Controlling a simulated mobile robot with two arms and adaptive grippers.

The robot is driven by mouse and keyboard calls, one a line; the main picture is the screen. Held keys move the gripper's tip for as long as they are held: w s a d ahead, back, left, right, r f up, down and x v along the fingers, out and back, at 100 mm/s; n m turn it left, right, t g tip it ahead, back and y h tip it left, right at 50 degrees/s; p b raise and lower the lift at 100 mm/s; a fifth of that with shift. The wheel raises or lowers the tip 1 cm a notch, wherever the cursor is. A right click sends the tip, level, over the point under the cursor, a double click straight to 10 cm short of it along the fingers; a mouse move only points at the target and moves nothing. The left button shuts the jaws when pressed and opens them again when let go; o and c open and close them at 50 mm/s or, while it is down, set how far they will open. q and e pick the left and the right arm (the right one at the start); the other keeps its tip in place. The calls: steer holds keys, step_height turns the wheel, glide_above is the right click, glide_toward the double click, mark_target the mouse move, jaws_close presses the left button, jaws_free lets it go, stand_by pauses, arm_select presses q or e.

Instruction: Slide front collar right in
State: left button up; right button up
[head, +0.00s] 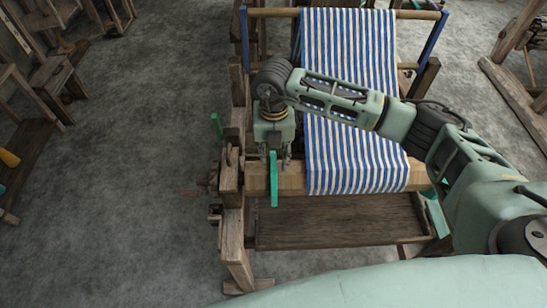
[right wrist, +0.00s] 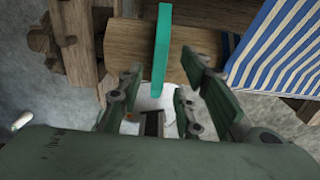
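A flat teal collar (head: 274,190) stands upright on the loom's front wooden beam (head: 292,180), left of the striped cloth. It also shows in the right wrist view (right wrist: 161,45). A second teal piece (head: 437,214) is at the right end of the beam, partly hidden by my arm. My right gripper (head: 272,163) points down at the left collar. In the right wrist view its fingers (right wrist: 163,88) are spread, one on each side of the collar, with gaps showing on both sides. My left gripper is not in view.
Blue-and-white striped cloth (head: 350,155) covers the middle of the beam. The loom's wooden side frame (head: 231,170) stands close to the left of the gripper, with a green piece (head: 216,125) beside it. A wooden board (head: 340,222) lies below.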

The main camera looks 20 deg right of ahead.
mark_target(274, 163)
steer(key=shift+f, duration=1.65)
steer(key=shift+c, duration=0.4)
jaws_close()
